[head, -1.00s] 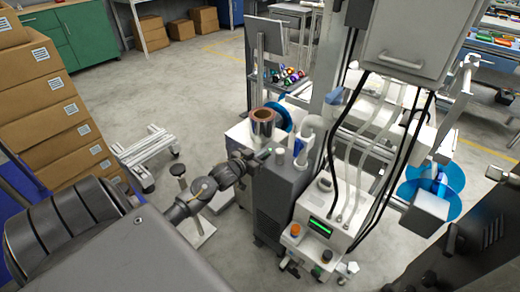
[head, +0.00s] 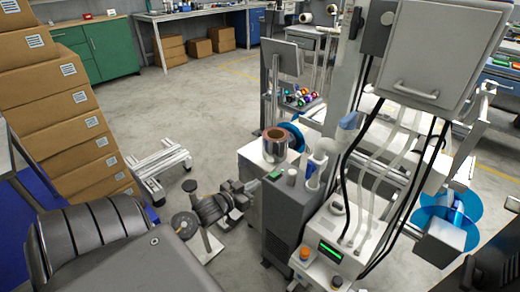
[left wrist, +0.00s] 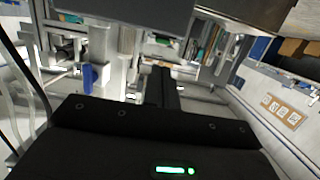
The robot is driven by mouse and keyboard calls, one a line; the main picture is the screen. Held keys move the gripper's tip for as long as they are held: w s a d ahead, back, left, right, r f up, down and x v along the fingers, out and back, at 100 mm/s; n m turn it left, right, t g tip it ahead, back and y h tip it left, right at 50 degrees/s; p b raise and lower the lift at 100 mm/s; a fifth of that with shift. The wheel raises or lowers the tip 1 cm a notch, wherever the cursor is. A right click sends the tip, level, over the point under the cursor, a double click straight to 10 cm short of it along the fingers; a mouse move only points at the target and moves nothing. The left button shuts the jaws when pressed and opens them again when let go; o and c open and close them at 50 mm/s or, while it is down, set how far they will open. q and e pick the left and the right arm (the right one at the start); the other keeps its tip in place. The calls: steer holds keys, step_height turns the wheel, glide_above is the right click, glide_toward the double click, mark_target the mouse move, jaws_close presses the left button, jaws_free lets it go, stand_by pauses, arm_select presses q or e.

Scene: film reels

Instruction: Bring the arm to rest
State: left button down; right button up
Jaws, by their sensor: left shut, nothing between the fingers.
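My left arm comes in from the lower left of the head view. Its gripper (head: 248,187) is low, left of the grey cabinet, shut and empty. In the left wrist view the dark gripper (left wrist: 162,88) shows at the middle, its fingers together with nothing between them. My right gripper is not in view.
A copper-coloured roll (head: 275,146) stands on a white cabinet just beyond the left gripper. A grey cabinet (head: 290,208) and a white machine with a green display (head: 330,250) stand to the right. Stacked cartons (head: 62,110) and a low white frame (head: 160,168) are at left.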

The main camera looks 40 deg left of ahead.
arm_select(q)
steer(key=shift+s, duration=0.15)
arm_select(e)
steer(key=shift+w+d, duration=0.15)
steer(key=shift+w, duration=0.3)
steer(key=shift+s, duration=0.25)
